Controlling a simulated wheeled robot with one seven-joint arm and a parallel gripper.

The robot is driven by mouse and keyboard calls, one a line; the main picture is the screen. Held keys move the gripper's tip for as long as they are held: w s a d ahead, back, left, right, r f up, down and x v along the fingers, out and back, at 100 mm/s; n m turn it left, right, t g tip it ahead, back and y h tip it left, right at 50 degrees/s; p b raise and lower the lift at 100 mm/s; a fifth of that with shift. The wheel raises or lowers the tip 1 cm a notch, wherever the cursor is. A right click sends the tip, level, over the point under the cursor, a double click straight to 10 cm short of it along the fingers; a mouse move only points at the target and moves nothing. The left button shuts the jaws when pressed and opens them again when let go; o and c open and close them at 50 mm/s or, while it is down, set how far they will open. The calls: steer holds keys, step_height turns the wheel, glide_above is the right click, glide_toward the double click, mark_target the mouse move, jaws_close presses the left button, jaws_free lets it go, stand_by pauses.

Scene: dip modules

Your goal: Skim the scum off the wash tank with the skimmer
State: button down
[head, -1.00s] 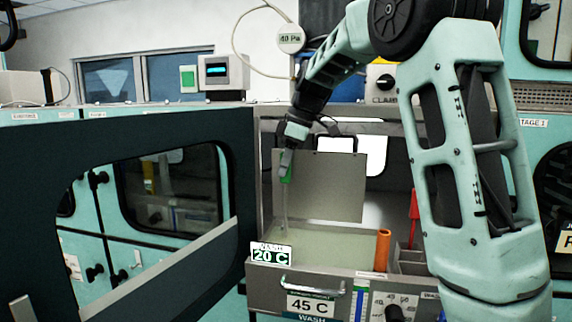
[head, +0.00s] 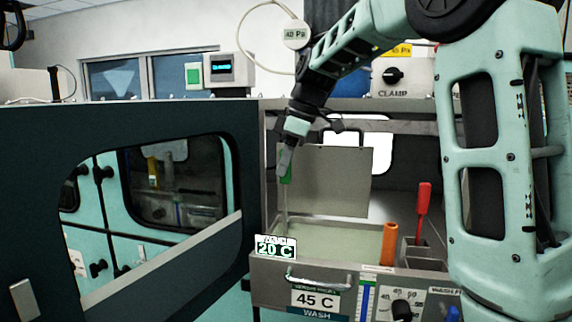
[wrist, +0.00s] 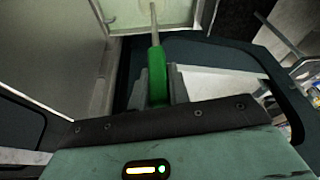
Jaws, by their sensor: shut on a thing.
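My gripper (head: 286,160) is shut on the green handle of the skimmer (head: 285,176), above the left end of the wash tank. The green handle (wrist: 158,80) also shows between the fingers in the wrist view, with a thin pale shaft running away from it. In the head view the shaft hangs down toward the tank's left end, and its lower end is hard to make out. The wash tank (head: 310,270) is an open metal tank with pale greenish liquid. Scum cannot be told apart from the liquid.
A grey upright panel (head: 345,180) stands behind the tank. An orange cylinder (head: 389,243) and a red-handled tool (head: 422,205) stand at its right. A 20 C sign (head: 276,247) sits at the front left corner. A dark open door (head: 245,180) borders the left.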

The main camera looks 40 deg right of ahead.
steer(key=shift+s+a+b, duration=0.45)
steer(key=shift+s+a, duration=0.5)
steer(key=shift+a, duration=0.25)
steer(key=shift+s, duration=0.1)
steer(key=shift+s+d+b, duration=0.5)
steer(key=shift+s+d, duration=0.7)
steer(key=shift+s, duration=0.3)
steer(key=shift+r, duration=0.15)
step_height(320, 180, up, 8)
steer(key=p, duration=0.6)
steer(key=shift+r+p, duration=0.1)
steer(key=shift+p, duration=0.2)
